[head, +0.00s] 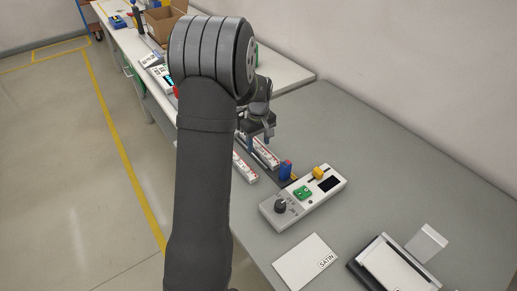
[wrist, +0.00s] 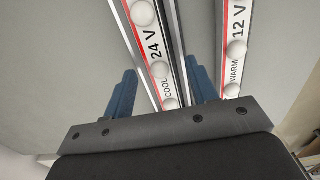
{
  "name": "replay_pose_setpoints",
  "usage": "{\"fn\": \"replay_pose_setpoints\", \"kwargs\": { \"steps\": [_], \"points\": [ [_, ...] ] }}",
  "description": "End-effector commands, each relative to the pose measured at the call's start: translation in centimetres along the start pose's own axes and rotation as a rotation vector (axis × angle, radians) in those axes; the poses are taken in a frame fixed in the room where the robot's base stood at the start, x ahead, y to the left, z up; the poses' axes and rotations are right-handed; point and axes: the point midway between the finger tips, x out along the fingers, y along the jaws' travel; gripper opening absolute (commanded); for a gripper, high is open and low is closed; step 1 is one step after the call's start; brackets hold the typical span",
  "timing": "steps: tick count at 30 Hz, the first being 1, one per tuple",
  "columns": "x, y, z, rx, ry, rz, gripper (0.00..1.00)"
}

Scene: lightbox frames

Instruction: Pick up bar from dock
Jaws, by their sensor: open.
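Two white light bars with round lamps and a red stripe lie side by side below my gripper. The bar marked "24 V COOL" (wrist: 150,45) runs between my two blue fingertips in the wrist view. The bar marked "12 V WARM" (wrist: 233,50) lies to the right of the right fingertip. In the head view the bars (head: 245,168) are partly hidden by my arm. My gripper (wrist: 162,85) is open, with a finger on each side of the 24 V bar; it also shows in the head view (head: 259,133). Contact with the bar cannot be told. No dock is clearly distinguishable.
A "SATIN" card (head: 305,262) and a dark-edged frame (head: 392,270) lie nearer.

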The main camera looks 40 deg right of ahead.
Motion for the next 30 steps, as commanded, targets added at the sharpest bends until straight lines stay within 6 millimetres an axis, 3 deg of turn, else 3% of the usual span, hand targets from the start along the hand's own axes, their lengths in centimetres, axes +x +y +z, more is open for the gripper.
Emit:
{"fn": "replay_pose_setpoints", "kwargs": {
  "steps": [8, 15, 16, 25, 30],
  "points": [
    [0.4, 0.0, 0.0, 0.0, 0.0, 0.001, 0.53],
    [0.3, 0.0, 0.0, 0.0, 0.0, 0.001, 0.06],
    [0.3, 0.0, 0.0, 0.0, 0.0, 0.001, 0.03],
    [0.1, 0.0, 0.0, 0.0, 0.001, 0.001, 0.02],
    [-1.2, 0.1, -0.1, 0.0, 0.003, 0.004, 0.02]
  ]
}}
